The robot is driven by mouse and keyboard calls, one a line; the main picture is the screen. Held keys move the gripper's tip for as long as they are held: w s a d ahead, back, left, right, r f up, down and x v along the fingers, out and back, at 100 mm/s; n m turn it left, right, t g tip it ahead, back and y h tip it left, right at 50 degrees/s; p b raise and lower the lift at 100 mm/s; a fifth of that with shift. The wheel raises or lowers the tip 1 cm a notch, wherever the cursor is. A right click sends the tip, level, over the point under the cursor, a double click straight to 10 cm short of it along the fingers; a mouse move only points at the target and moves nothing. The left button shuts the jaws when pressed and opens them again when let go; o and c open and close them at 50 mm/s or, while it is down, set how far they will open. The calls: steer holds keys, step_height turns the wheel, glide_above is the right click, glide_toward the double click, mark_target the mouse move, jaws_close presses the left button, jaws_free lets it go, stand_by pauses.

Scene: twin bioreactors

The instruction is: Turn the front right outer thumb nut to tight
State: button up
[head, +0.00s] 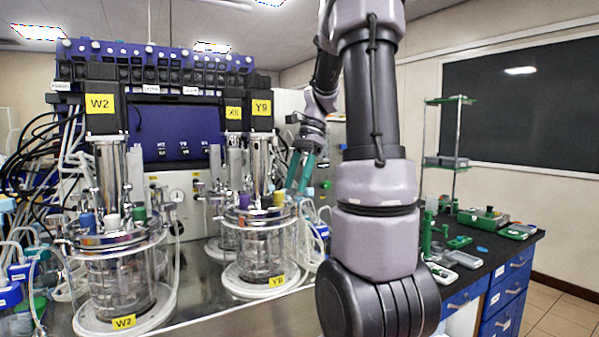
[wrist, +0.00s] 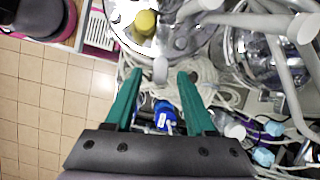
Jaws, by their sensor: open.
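The Y9 vessel (head: 262,255) stands right of the W2 vessel (head: 118,285) in the head view. The Y9 metal lid (head: 258,215) carries a yellow cap (head: 279,199), which also shows at the top of the wrist view (wrist: 145,22). My gripper (head: 297,188) has green fingers pointing down at the right side of this lid. In the wrist view, my gripper (wrist: 160,77) is open, with a small pale grey knob (wrist: 160,69) between the fingertips, at the lid's edge. It looks like a thumb nut; contact and its tightness cannot be told.
Metal tubes (wrist: 265,20) and a second glass vessel (wrist: 255,55) lie right of my fingers in the wrist view. Pale coiled tubing (wrist: 205,75) and a blue fitting (wrist: 164,116) lie below. The dark bench (head: 480,250) holds green items at right.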

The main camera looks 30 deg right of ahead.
steer(key=v, duration=1)
steer(key=shift+r, duration=0.25)
steer(key=shift+d, duration=0.15)
